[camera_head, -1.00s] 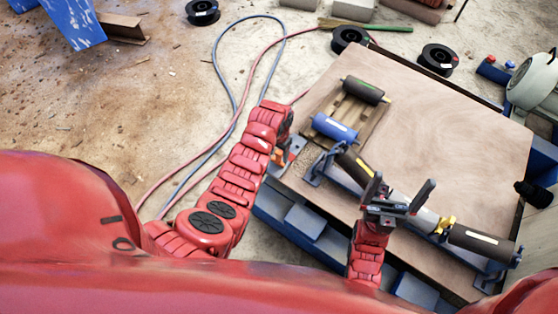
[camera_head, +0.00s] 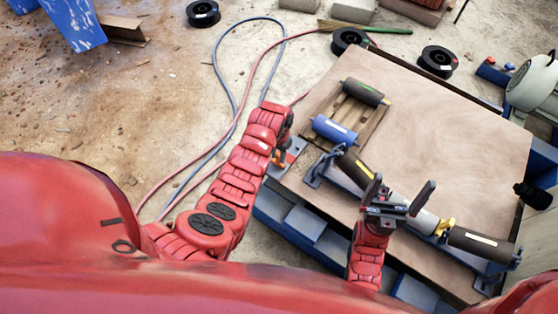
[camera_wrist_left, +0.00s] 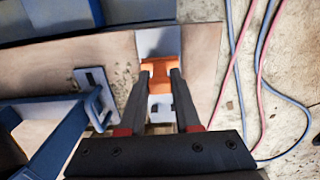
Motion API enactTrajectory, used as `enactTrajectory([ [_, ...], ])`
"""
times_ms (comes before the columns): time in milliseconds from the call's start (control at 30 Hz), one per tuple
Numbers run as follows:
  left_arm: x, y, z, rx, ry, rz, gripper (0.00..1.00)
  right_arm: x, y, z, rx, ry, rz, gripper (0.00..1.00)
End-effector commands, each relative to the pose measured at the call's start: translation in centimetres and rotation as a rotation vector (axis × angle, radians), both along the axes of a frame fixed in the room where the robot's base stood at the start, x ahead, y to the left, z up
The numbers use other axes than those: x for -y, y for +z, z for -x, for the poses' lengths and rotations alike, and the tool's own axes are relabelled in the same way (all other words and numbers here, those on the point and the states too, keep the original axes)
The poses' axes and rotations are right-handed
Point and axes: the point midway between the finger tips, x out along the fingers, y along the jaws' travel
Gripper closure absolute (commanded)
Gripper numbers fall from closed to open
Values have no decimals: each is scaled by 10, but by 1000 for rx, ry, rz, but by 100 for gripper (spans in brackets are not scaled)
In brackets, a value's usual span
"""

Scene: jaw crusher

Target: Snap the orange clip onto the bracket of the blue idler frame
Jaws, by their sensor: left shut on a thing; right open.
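The orange clip (camera_wrist_left: 160,75) sits between the fingertips of my left gripper (camera_wrist_left: 161,78) in the left wrist view. My left gripper is shut on it, above a pale metal plate (camera_wrist_left: 158,42). In the head view the clip (camera_head: 277,158) is small and partly hidden by my left wrist. The blue idler frame (camera_head: 345,178) lies along the table's near edge, carrying rollers. Its blue end bracket (camera_head: 314,176) is to the right of my left gripper; it also shows in the left wrist view (camera_wrist_left: 97,104). My right gripper (camera_head: 402,197) is open and empty above the frame's middle.
A wooden pallet (camera_head: 372,122) holds a black roller (camera_head: 363,92) and a blue roller (camera_head: 334,130). A yellow clip (camera_head: 445,227) is on the frame to the right. The table's far right area (camera_head: 450,130) is clear. Hoses (camera_head: 225,100) lie on the floor.

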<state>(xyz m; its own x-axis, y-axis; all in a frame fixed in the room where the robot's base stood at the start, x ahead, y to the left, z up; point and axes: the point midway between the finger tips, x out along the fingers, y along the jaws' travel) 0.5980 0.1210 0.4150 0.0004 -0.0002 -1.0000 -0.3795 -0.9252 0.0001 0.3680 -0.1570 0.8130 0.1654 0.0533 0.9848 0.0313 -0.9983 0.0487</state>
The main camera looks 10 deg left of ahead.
Motion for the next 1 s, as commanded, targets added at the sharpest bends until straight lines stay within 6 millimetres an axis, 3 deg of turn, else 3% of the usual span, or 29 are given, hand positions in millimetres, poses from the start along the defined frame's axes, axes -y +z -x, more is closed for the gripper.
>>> enactTrajectory([
  [1000,0,45,1,-2,0,-1,100,0,33,0,0,0,0,0],
])
